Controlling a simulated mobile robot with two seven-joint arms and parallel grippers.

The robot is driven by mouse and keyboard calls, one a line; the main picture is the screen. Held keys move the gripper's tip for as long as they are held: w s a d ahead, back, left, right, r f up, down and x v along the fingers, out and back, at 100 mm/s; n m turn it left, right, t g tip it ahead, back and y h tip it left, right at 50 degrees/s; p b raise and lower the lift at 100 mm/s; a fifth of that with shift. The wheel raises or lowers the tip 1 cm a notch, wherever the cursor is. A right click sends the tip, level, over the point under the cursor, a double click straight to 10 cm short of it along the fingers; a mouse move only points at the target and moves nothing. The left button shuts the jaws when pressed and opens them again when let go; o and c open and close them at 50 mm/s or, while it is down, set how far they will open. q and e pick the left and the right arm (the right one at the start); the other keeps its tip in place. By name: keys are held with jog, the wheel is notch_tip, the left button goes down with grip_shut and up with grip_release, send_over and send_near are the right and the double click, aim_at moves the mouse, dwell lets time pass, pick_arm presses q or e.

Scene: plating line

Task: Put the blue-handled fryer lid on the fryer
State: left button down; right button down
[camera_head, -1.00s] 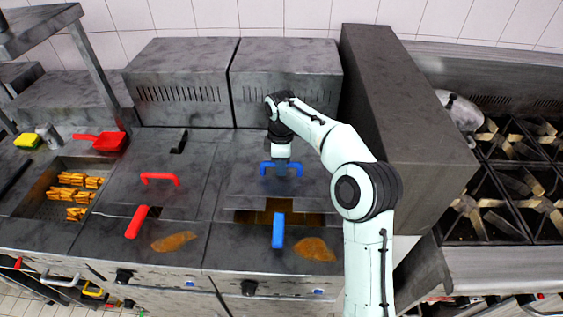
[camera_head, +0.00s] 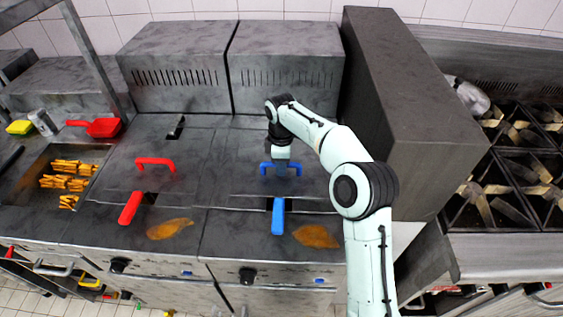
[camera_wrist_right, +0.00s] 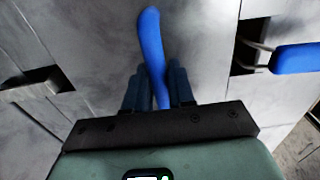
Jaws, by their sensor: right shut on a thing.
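The fryer lid (camera_head: 312,186) is a grey metal plate with a blue handle (camera_head: 265,168). It lies over the right-hand fryer (camera_head: 235,245) and covers almost all of its opening; a narrow dark gap shows along the front edge. My right gripper (camera_head: 281,171) is shut on the blue lid handle, which also shows between its fingers in the right wrist view (camera_wrist_right: 152,50). A blue basket handle (camera_head: 278,216) sticks out at the front of the lid, and in the right wrist view (camera_wrist_right: 295,58) it passes through a notch. My left gripper is not in view.
A red-handled lid (camera_head: 155,162) covers the fryer to the left, with a red basket handle (camera_head: 130,208) in front. Fries (camera_head: 68,180) lie in a tray at far left. A tall grey partition (camera_head: 415,140) stands right of my arm. Oil-coloured patches lie in front.

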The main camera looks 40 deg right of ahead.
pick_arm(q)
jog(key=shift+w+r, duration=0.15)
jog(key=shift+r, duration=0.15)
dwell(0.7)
pick_arm(e)
jog(key=c, duration=0.9)
grip_release()
jog(key=shift+f, duration=0.1)
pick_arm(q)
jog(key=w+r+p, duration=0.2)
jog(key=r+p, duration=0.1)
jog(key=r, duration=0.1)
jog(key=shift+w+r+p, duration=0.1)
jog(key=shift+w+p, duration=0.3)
pick_arm(e)
notch_tip(320, 180, up, 14)
jog(key=shift+f, duration=0.25)
